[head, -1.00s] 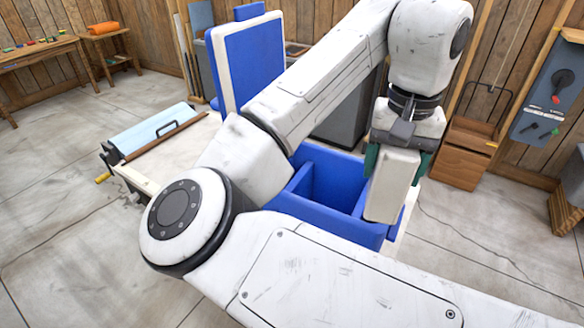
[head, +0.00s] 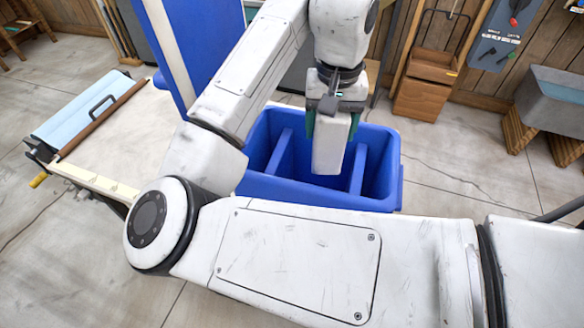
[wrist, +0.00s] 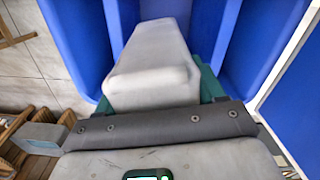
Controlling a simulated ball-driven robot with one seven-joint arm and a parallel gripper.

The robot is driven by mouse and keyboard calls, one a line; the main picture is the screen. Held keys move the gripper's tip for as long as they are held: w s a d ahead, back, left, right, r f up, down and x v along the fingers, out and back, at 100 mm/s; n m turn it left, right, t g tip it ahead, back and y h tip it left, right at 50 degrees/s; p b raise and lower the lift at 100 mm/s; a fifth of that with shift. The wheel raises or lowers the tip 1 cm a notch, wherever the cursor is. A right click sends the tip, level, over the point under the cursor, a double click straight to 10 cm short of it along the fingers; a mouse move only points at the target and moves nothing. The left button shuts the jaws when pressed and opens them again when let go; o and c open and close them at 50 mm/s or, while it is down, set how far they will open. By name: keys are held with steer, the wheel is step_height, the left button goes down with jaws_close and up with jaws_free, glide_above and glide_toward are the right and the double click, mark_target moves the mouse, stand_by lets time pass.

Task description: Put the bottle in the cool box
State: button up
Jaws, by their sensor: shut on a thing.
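The bottle (head: 330,148) is a pale grey-white, block-like piece with rounded edges. My gripper (head: 332,118) is shut on it, with green fingers on both sides, and it hangs roughly upright. The cool box (head: 258,186) is blue and open, with dividers inside. In the head view the bottle's lower end is over the middle compartment, between two dividers; I cannot tell how deep it is. In the wrist view the bottle (wrist: 150,62) points away from my gripper (wrist: 158,95), with blue box walls (wrist: 75,40) on both sides. My arm hides part of the box front.
The raised blue lid (head: 205,40) with a white edge stands behind the box at the left. A wooden crate (head: 425,95) and a grey trough (head: 555,95) stand at the back right.

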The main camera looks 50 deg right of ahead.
steer(key=shift+f+b, duration=0.9)
steer(key=shift+f, duration=0.45)
steer(key=o, duration=1.5)
steer(key=shift+c, duration=0.2)
step_height(320, 180, up, 11)
steer(key=shift+f, duration=0.1)
